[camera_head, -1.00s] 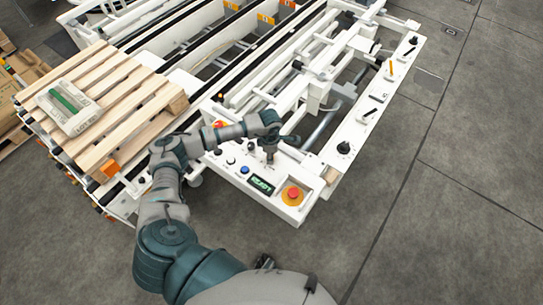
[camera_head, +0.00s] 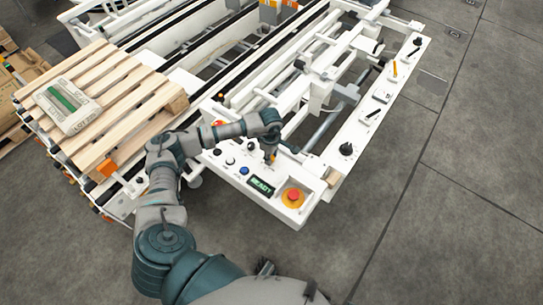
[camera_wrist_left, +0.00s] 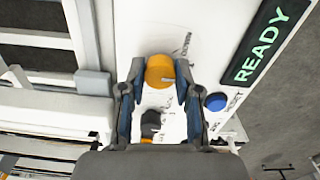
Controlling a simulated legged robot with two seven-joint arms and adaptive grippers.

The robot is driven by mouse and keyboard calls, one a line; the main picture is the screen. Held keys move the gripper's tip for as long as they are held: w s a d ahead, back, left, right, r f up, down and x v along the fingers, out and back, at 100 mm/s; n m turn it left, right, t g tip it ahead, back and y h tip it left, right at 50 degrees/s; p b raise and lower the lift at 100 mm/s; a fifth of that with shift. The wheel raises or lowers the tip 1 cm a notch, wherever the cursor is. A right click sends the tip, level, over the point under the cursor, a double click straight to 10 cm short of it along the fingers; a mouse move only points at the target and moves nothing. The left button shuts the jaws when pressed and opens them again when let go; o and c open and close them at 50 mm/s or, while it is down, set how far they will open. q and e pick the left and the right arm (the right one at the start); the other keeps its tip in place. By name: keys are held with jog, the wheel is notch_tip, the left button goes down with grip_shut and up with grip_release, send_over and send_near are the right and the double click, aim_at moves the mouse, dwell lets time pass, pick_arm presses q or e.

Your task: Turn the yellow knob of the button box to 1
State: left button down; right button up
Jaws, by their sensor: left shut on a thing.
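The yellow knob (camera_wrist_left: 160,67) sits on the white button box (camera_wrist_left: 150,25) in the left wrist view. A pale pointer mark on it points toward the right of that picture. The small lettering around it is too blurred to read. My left gripper (camera_wrist_left: 160,74) has a finger on each side of the knob and is shut on it. In the head view my left gripper (camera_head: 270,154) reaches down onto the white button box (camera_head: 225,171), with a bit of yellow showing at its tip.
A READY display (camera_head: 261,186), a red emergency stop (camera_head: 292,196) and a blue button (camera_head: 244,170) are close by on the box. A black knob (camera_wrist_left: 150,121) is near the fingers. A pallet (camera_head: 120,90) stands left; the floor at right is clear.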

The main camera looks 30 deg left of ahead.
pick_arm(q)
jog(key=shift+a, duration=0.15)
jog(key=c, duration=0.9)
grip_release()
jog(key=shift+o, duration=0.4)
jog(key=shift+a+f, duration=0.1)
notch_tip(320, 180, up, 12)
jog(key=shift+a+f, duration=0.1)
